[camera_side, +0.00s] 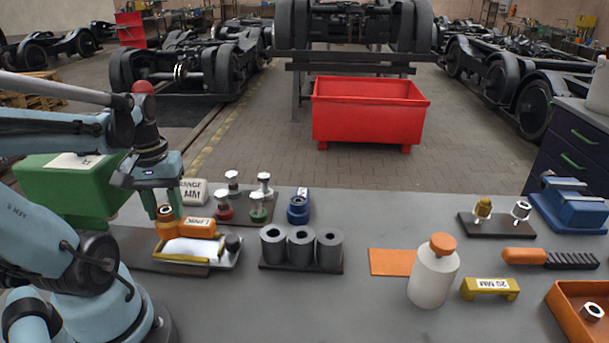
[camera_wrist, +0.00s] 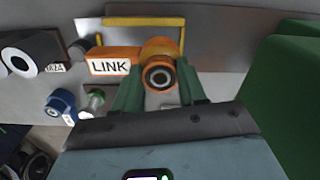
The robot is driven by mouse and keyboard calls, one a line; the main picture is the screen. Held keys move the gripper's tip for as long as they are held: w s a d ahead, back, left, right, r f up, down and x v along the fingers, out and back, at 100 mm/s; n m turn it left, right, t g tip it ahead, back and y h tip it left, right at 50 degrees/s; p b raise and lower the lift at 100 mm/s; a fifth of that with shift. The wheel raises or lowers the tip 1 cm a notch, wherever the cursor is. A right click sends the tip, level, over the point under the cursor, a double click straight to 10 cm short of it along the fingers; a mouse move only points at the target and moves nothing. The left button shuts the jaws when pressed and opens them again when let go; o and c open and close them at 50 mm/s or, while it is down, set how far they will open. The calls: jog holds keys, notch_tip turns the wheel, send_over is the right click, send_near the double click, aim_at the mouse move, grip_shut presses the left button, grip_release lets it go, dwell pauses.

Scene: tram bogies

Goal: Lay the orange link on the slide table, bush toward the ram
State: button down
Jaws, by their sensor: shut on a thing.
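The orange link (camera_side: 198,227) has a white label reading LINK and a round bush (camera_side: 167,213) with a dark bore at one end. My gripper (camera_side: 164,202) is shut on the bush end, a green finger on each side. In the wrist view my gripper (camera_wrist: 158,90) grips the bush (camera_wrist: 158,76), and the labelled body (camera_wrist: 112,64) points left. Below the link is a pale metal tray with a yellow bar (camera_side: 180,257), likely the slide table. I cannot tell whether the link touches it. A dark cylinder (camera_side: 233,242) stands at its right end; I cannot identify the ram.
Three grey cylinders (camera_side: 301,248) stand right of the tray. Plungers with coloured bases (camera_side: 258,206) and a blue ring part (camera_side: 298,209) stand behind. A green box (camera_side: 70,188) is at left. A white bottle (camera_side: 433,275) stands farther right, beside an orange mat (camera_side: 390,262).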

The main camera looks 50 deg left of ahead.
aim_at(169, 222)
jog(key=shift+f, duration=2)
jog(key=shift+f, duration=0.15)
jog(key=c, duration=0.6)
grip_release()
jog(key=shift+c, duration=0.2)
notch_tip(169, 222, up, 12)
jog(key=shift+r, duration=0.1)
jog(key=w+d+f+m+t, duration=0.1)
jog(key=w+d+m+t, duration=0.1)
jog(key=w+d+m, duration=0.1)
jog(key=w+d+f+m+t, duration=0.1)
jog(key=w+d+m+t, duration=0.1)
jog(key=w+d+m, duration=0.2)
jog(key=w+d+f+m+t, duration=0.2)
jog(key=w+d+m+t, duration=0.1)
jog(key=w+d, duration=0.4)
jog(key=shift+d+m, duration=0.6)
jog(key=shift+d, duration=0.35)
